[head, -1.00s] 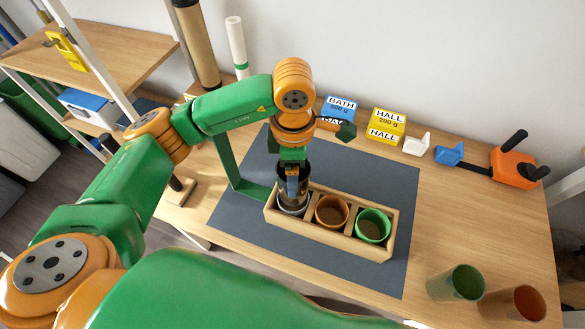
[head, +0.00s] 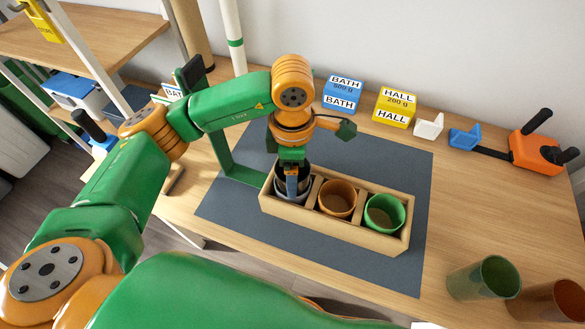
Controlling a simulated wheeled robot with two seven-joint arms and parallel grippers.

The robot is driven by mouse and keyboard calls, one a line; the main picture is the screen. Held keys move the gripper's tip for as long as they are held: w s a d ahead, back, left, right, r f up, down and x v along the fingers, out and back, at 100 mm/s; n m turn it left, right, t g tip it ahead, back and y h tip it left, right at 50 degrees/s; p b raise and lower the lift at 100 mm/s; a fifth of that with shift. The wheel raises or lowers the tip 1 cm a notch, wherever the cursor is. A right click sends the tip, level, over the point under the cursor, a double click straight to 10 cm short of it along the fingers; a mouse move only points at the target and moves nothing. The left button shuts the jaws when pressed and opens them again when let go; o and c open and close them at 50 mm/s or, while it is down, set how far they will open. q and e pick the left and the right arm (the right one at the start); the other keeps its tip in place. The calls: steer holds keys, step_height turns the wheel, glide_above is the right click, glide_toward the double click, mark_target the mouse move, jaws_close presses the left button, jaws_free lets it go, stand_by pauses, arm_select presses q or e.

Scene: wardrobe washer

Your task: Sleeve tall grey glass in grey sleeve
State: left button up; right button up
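The tall grey glass (head: 304,181) is dark and see-through. It stands roughly upright inside the grey sleeve (head: 291,197), in the left compartment of the wooden box (head: 335,230). Only its upper part shows above the sleeve's rim; its bottom is hidden. My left gripper (head: 291,189) points down from above and appears shut on the glass near its rim; the far finger is partly hidden. My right gripper is out of view.
An orange sleeve (head: 337,197) and a green sleeve (head: 384,212) fill the other compartments. A green glass (head: 483,278) and an orange glass (head: 548,303) stand at the lower right. BATH (head: 342,95) and HALL (head: 395,107) boxes stand behind. The grey mat (head: 390,160) has free room.

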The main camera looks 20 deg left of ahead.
arm_select(q)
steer(key=shift+f+b, duration=0.3)
steer(key=o, duration=1.4)
steer(key=shift+r, duration=0.1)
step_height(320, 180, up, 10)
steer(key=p, duration=0.6)
step_height(320, 180, up, 7)
